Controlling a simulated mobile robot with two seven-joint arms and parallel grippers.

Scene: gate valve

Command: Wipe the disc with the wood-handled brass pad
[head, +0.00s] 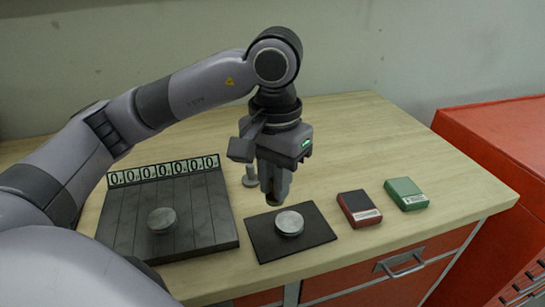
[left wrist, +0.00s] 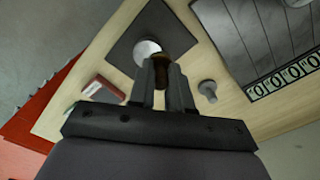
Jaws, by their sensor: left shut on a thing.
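A round silver disc (head: 289,223) lies on a black mat (head: 262,244) near the table's front edge. In the left wrist view the disc (left wrist: 145,48) shows just beyond my fingers, partly hidden. My left gripper (head: 274,194) points straight down above the back left edge of the disc. It is shut on the wood-handled brass pad, whose brown end (left wrist: 174,42) shows at the fingertips in the left wrist view. The fingers hide most of the pad, and I cannot tell whether it touches the disc or mat. My right gripper is not in view.
A dark slatted board (head: 208,200) with a row of number tiles (head: 165,171) stands at left, bearing another silver disc (head: 161,219). A small grey knob-like piece (head: 250,180) stands behind the gripper. A red box (head: 359,208) and a green box (head: 406,194) lie at right.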

